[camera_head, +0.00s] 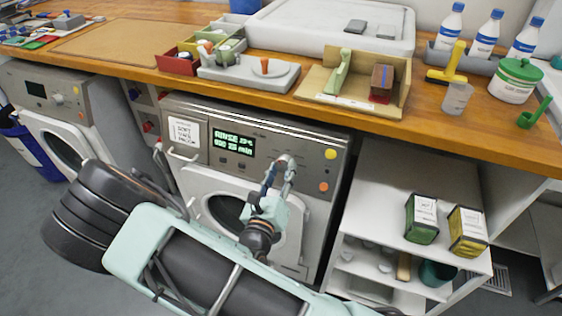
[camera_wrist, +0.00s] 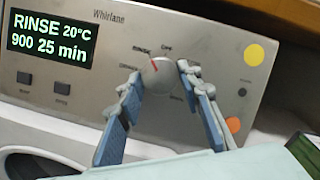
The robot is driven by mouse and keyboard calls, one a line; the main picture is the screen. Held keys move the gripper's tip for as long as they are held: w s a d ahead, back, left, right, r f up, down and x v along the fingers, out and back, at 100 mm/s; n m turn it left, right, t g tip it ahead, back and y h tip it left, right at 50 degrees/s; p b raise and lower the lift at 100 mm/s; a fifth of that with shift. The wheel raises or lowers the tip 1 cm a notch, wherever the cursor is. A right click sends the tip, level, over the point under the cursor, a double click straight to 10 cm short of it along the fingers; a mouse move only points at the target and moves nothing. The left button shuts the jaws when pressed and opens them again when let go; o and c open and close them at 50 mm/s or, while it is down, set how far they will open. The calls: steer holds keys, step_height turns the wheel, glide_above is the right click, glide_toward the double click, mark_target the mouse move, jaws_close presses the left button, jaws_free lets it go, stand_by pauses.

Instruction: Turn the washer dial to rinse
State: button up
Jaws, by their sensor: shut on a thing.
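The washer (camera_head: 200,178) stands under the counter, and its control panel faces me. Its display (camera_wrist: 48,38) reads "RINSE 20°C 900 25 min"; the same display shows in the head view (camera_head: 232,143). The round silver dial (camera_wrist: 160,72) sits right of the display. Its red mark points up and left, toward the printed word RINSE. My gripper (camera_wrist: 160,76) is at the dial, with one finger on each side, shut on it. In the head view my gripper (camera_head: 280,172) covers the dial.
A yellow button (camera_wrist: 254,54) and an orange button (camera_wrist: 233,125) are right of the dial. The wooden counter (camera_head: 440,125) overhangs above, with trays and bottles. An open shelf (camera_head: 385,190) with tins stands right of the washer. Another washer (camera_head: 50,110) stands left.

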steer(key=shift+n+y+p, duration=0.3)
steer(key=shift+n+p, duration=0.2)
steer(key=shift+n, duration=0.2)
steer(key=o, duration=1.2)
steer(key=shift+c, duration=0.2)
steer(key=v, duration=1.2)
